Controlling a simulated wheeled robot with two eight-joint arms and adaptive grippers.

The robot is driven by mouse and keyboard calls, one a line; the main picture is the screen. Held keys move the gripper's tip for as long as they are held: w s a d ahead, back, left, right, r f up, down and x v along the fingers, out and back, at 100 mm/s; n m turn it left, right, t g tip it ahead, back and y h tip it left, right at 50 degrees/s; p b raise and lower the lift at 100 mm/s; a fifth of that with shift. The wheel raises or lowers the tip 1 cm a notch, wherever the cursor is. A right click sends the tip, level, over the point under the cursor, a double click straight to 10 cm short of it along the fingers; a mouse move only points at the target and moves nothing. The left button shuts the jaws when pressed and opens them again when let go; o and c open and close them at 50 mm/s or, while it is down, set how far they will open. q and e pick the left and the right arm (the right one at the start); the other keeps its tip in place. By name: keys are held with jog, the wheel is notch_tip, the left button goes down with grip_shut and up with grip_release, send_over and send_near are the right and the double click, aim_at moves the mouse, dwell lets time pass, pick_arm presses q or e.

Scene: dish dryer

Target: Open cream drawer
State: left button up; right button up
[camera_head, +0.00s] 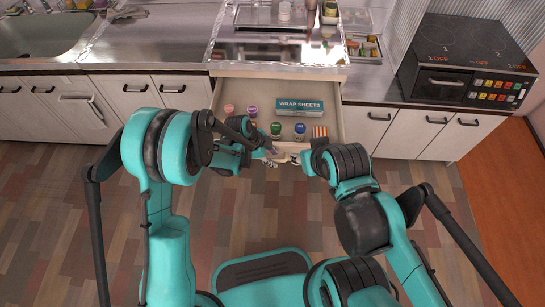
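The cream drawer (216,98) stands pulled out from the counter at the centre, and its inside is visible from above. My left gripper (274,153) is at the middle of the drawer's front edge, overlapping it in the picture. My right gripper (296,158) is just right of it at the same edge, partly hidden by my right arm. The fingers of both are small and dark, so I cannot tell whether they are open or shut on the drawer front. Much of the drawer front is hidden by my arms.
The drawer holds a blue-and-white wrap sheets box (301,106), a green-lidded jar (276,130), a blue-lidded jar (300,131) and a striped item (320,131). A black oven (464,62) stands on the counter at right. Closed white cabinets (128,95) flank the drawer.

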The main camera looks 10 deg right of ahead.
pick_arm(q)
jog(key=v, duration=1.1)
jog(key=shift+r, duration=0.25)
jog(key=shift+a, duration=0.15)
jog(key=s+a+r+n+t+y, duration=0.25)
jog(key=s+a+r+n, duration=0.25)
jog(key=a+r+n, duration=0.6)
jog(key=s+a+r+n+t+y, duration=0.1)
jog(key=s+a+n+t, duration=0.1)
jog(key=s+a+n, duration=0.2)
jog(key=s+a+r+n+t+y, duration=0.1)
jog(key=s+a+n, duration=0.4)
jog(key=a, duration=0.5)
jog(key=shift+s+n+t, duration=0.3)
jog(key=shift+n+t, duration=0.25)
jog(key=shift+n, duration=0.15)
